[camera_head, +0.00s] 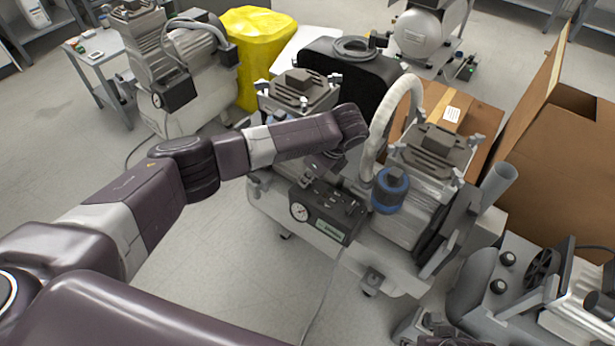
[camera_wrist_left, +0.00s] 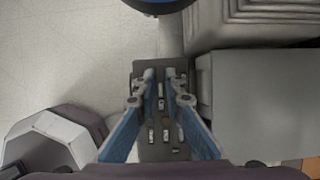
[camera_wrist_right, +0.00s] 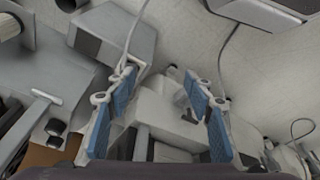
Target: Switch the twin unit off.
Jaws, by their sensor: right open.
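The twin unit stands in the middle of the head view, with two ribbed motor heads, a right-hand one (camera_head: 432,160) and a left-hand one (camera_head: 298,88), on a pale tank. Its dark control panel (camera_head: 325,212) has a round gauge (camera_head: 299,212), a green label and small switches. My left gripper (camera_head: 326,168) points down just above the panel, partly hidden by my wrist. In the left wrist view its fingers (camera_wrist_left: 164,76) are apart over the panel (camera_wrist_left: 158,152), with nothing held. Switch positions are too small to read. My right gripper (camera_wrist_right: 160,75) is open and empty.
A thick pale hose (camera_head: 392,112) and a blue-collared canister (camera_head: 390,190) rise right of the panel. Another compressor (camera_head: 178,75) and a yellow bag (camera_head: 257,45) stand behind left. An open cardboard box (camera_head: 565,150) is at right. The floor at front left is clear.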

